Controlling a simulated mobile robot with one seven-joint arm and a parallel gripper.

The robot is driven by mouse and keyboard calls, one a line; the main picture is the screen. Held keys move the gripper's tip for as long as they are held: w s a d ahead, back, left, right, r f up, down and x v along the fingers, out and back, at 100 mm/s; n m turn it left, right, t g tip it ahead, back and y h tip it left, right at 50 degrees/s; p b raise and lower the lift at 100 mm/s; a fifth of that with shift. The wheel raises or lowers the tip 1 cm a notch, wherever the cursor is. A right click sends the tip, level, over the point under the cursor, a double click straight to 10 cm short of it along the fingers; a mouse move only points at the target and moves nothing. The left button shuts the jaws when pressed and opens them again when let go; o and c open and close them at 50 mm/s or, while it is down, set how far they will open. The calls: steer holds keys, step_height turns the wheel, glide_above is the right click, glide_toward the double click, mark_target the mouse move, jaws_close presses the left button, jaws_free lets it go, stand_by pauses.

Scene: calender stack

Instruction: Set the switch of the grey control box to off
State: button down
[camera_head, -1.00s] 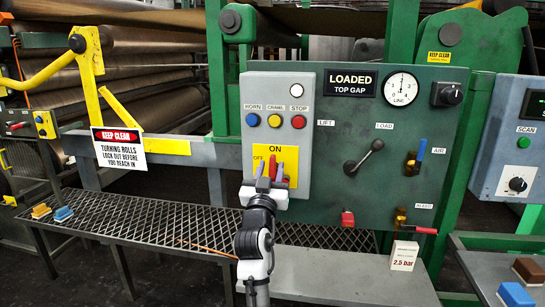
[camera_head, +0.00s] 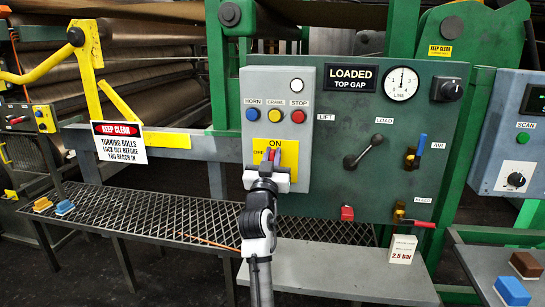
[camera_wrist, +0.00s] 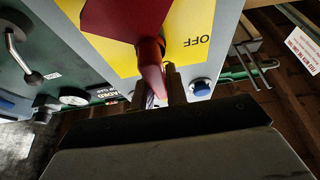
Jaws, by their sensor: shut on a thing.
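The grey control box (camera_head: 307,125) is at the centre in the head view, with a yellow switch plate (camera_head: 291,157) low on its front. My gripper (camera_head: 271,157) is in front of this plate, its fingers at the switch. In the wrist view the red switch handle (camera_wrist: 149,58) runs down between my fingers (camera_wrist: 166,84), which are shut on it. An OFF label shows on the yellow plate (camera_wrist: 205,22), beside the handle. My gripper hides much of the switch in the head view. I cannot tell exactly which setting the handle points to.
Blue, yellow and red buttons (camera_head: 275,115) sit above the switch. A green panel (camera_head: 342,205) with a grey lever (camera_head: 365,150) is close on the right. A mesh walkway (camera_head: 160,215) and a grey shelf (camera_head: 335,265) lie below.

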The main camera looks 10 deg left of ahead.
steer(key=shift+r+n+p, duration=0.1)
steer(key=shift+n+p, duration=0.3)
steer(key=n+y+p, duration=0.1)
steer(key=n+p, duration=0.1)
steer(key=a+n+y+p, duration=0.1)
steer(key=n+y+p, duration=0.1)
steer(key=n, duration=0.1)
steer(key=n+p, duration=0.1)
steer(key=n+g+y+p, duration=0.1)
steer(key=n, duration=0.1)
steer(key=a+n+y+p, duration=0.1)
steer(key=n, duration=0.1)
steer(key=shift+f+g, duration=0.3)
steer(key=n, duration=0.1)
steer(key=n+y, duration=0.1)
steer(key=n+g+p, duration=0.1)
steer(key=shift+a+f+n, duration=0.25)
steer(key=shift+f+n, duration=0.05)
steer(key=shift+f, duration=0.1)
steer(key=n, duration=0.1)
steer(key=n+g, duration=0.1)
steer(key=f+n+y, duration=0.1)
steer(key=shift+a, duration=0.25)
steer(key=n+g, duration=0.1)
steer(key=n, duration=0.1)
steer(key=f+n+g+b, duration=0.1)
steer(key=n, duration=0.2)
steer(key=shift+a+f, duration=0.15)
steer(key=shift+a, duration=0.05)
